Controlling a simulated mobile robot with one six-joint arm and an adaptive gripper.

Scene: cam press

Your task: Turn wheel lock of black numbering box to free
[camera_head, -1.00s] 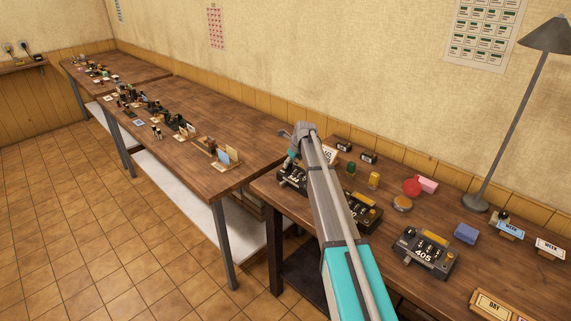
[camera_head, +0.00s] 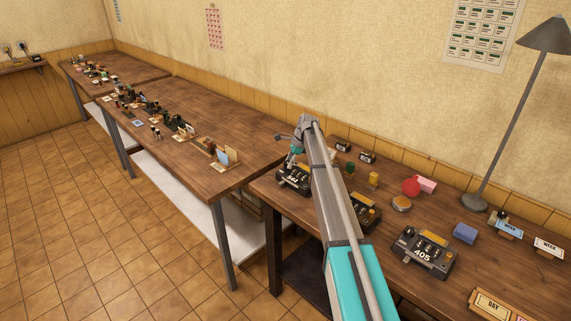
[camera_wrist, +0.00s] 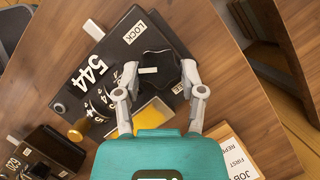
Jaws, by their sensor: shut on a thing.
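The black numbering box (camera_wrist: 112,60) lies at an angle in the wrist view, with white digits 544 and a yellow panel. Its dark star-shaped wheel lock (camera_wrist: 165,72) has a white mark that points left in the picture. My gripper (camera_wrist: 160,82) is shut on the wheel, one finger on each side. In the head view the same box (camera_head: 294,182) is under my gripper, which partly hides it.
Another numbering box (camera_wrist: 40,152) is at lower left in the wrist view. A JOB card (camera_wrist: 243,155) lies to the right.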

